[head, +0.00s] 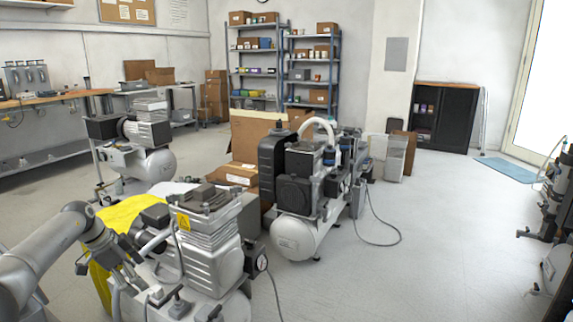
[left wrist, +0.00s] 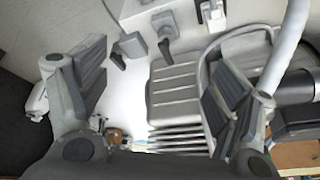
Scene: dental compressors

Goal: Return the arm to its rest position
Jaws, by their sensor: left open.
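My left arm (head: 48,255) comes in from the lower left of the head view. My left gripper (head: 122,268) is at its end, beside the nearest dental compressor (head: 208,250), close to its grey finned block and valve fittings. In the left wrist view the two fingers of the gripper (left wrist: 162,75) are spread apart with nothing held between them. Grey finned compressor parts (left wrist: 175,95) and a small grey knob (left wrist: 165,25) lie beyond the fingers. I cannot tell whether a finger touches the compressor. My right gripper is not in view.
A yellow cloth (head: 122,214) hangs beside the arm. Another compressor (head: 296,235) with a white tank stands to the right, and one (head: 145,160) behind. Shelves (head: 256,60) and a black cabinet (head: 446,115) line the back. The floor (head: 440,250) at right centre is clear.

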